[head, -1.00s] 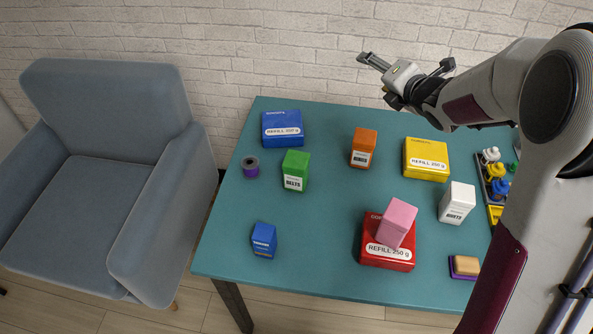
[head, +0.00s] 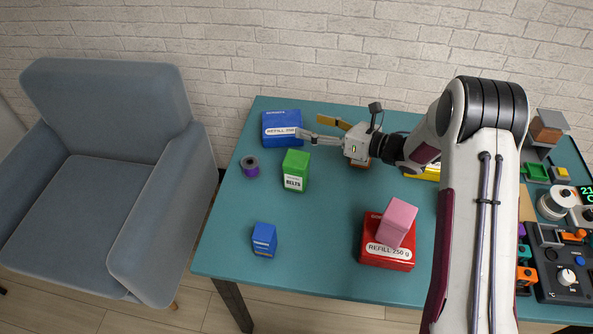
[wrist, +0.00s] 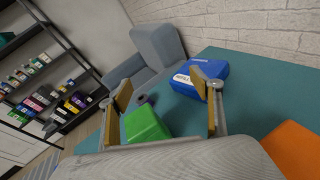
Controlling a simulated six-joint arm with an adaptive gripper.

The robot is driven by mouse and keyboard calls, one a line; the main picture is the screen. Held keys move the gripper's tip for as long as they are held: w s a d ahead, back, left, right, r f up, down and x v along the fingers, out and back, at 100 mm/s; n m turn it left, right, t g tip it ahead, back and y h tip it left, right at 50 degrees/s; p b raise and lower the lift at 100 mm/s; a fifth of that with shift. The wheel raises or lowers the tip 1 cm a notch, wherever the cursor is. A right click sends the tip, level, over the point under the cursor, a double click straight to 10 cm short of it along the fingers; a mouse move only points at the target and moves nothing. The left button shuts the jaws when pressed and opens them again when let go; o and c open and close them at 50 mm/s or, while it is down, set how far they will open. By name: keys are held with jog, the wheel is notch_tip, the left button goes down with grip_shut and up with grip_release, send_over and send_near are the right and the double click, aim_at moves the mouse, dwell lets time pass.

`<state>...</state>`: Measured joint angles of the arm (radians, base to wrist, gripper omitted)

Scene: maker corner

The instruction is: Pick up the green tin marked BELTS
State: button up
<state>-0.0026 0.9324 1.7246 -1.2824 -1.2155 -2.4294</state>
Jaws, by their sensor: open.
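The green tin marked BELTS (head: 295,170) stands upright on the teal table, left of the middle. In the wrist view the green tin (wrist: 146,124) shows low in the picture, between the fingers and nearer the left one. My gripper (head: 317,128) is open and empty, up and to the right of the tin in the head view, with its fingers pointing left. In the wrist view the fingertips of my gripper (wrist: 160,92) are wide apart, and neither is seen touching the tin.
A blue refill box (head: 281,127) lies behind the tin and a purple spool (head: 250,167) is to its left. A small blue box (head: 264,240) stands in front. A pink tin (head: 396,222) rests on a red refill box (head: 386,256). An orange tin (wrist: 296,146) is mostly hidden by my gripper in the head view.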

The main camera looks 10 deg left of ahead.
aim_at(307, 166)
jog(key=s+f+n+g+y, duration=0.1)
jog(key=s+f+n, duration=0.1)
jog(key=s+a+f+n+g+y, duration=0.1)
jog(key=s+f+n, duration=0.1)
jog(key=s, duration=0.1)
jog(key=s+f+n+g+y, duration=0.1)
jog(key=s+f+n+g, duration=0.1)
jog(key=shift+s+a+f, duration=0.15)
jog(key=shift+a+f, duration=0.15)
jog(key=shift+f, duration=0.1)
jog(key=shift+s+d+f+g+y, duration=0.2)
jog(key=shift+d+g+y, duration=0.1)
jog(key=shift+w+a, duration=0.2)
jog(key=shift+a, duration=1.1)
jog(key=shift+a, duration=0.1)
jog(key=shift+w+a, duration=0.2)
jog(key=shift+a, duration=0.6)
jog(key=shift+w+a, duration=0.25)
jog(key=shift+a, duration=0.6)
jog(key=shift+w+a, duration=0.2)
jog(key=shift+a, duration=0.6)
jog(key=c, duration=1.4)
